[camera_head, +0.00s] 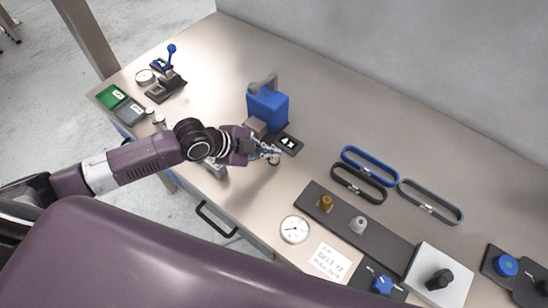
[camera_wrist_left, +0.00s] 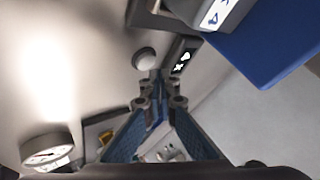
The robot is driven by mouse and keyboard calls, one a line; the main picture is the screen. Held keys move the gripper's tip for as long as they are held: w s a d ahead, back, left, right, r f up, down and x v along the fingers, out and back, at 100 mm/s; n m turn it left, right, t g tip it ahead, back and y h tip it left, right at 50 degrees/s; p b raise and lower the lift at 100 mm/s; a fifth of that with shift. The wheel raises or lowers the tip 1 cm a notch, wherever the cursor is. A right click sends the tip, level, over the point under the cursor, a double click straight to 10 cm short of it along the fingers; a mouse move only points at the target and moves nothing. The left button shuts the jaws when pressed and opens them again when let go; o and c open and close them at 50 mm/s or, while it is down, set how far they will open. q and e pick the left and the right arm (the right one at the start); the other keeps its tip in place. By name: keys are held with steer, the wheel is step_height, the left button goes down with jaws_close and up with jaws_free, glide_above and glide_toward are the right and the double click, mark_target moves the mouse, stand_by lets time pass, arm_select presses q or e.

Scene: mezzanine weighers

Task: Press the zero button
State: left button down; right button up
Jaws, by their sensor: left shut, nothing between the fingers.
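A blue device (camera_head: 267,106) stands on the bench near the middle of the head view, with a small black plate with white marks (camera_head: 288,143) at its front. A small round button (camera_head: 274,161) sits beside that plate, right by my left gripper's fingertips. In the left wrist view the round pale button (camera_wrist_left: 144,59) lies just beyond the fingertips, next to the black plate (camera_wrist_left: 183,61). I cannot read a label on the button. My left gripper (camera_head: 272,153) is shut and empty, and I cannot tell whether it touches the button. My right gripper is not in view.
A dial gauge (camera_head: 294,229) and a dark strip with knobs (camera_head: 345,222) lie to the right. Blue (camera_head: 370,165) and dark (camera_head: 359,184) belts lie behind the strip. A green panel (camera_head: 112,96) and blue lever device (camera_head: 165,75) are at the far left.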

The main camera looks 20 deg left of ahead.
arm_select(q)
steer(key=shift+f, duration=0.4)
steer(key=shift+f+b, duration=0.45)
stand_by(0.6)
steer(key=shift+r+p, duration=0.65)
steer(key=shift+r, duration=0.25)
